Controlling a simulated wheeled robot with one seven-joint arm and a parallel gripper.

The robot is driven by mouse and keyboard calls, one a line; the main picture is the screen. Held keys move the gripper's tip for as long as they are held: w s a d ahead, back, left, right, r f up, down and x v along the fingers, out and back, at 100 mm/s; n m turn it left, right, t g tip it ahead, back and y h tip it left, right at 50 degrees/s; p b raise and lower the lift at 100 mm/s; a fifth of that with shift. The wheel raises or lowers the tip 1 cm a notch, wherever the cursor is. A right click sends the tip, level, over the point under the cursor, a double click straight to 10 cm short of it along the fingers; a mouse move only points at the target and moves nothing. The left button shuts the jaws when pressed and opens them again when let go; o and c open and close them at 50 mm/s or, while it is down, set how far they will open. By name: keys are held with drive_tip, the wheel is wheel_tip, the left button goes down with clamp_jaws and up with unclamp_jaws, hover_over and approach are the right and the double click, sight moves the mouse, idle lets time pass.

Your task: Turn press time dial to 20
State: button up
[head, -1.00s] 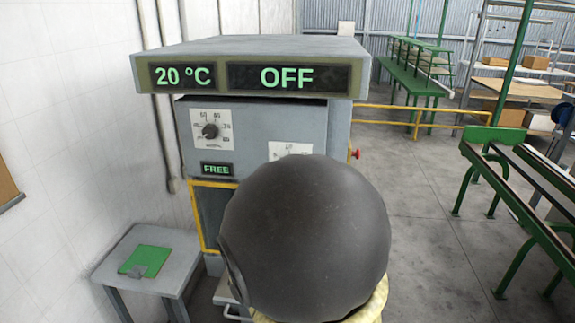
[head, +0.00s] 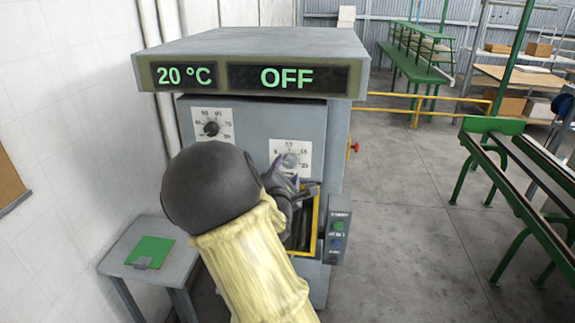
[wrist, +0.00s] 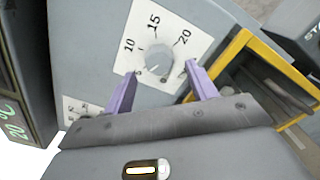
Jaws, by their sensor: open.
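The dial with marks including 10, 15 and 20 (head: 290,159) is a round grey knob on a white plate, on the right of the press front. In the wrist view the knob (wrist: 156,61) sits just ahead of my open purple fingers. My gripper (wrist: 162,70) has one finger on each side of the knob's near edge. I cannot tell whether they touch it, or which mark the knob points to. In the head view my gripper (head: 283,175) is just below the dial, partly hidden by my arm.
The press (head: 250,50) shows 20 °C and OFF. A second dial with a black knob (head: 211,128) is on the left. A yellow-framed opening (wrist: 240,72) and a button box (head: 337,230) are near my gripper. A small table (head: 150,262) stands left.

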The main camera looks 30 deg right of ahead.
sight(290, 162)
drive_tip(key=shift+x, duration=1.4)
drive_tip(key=c, duration=1)
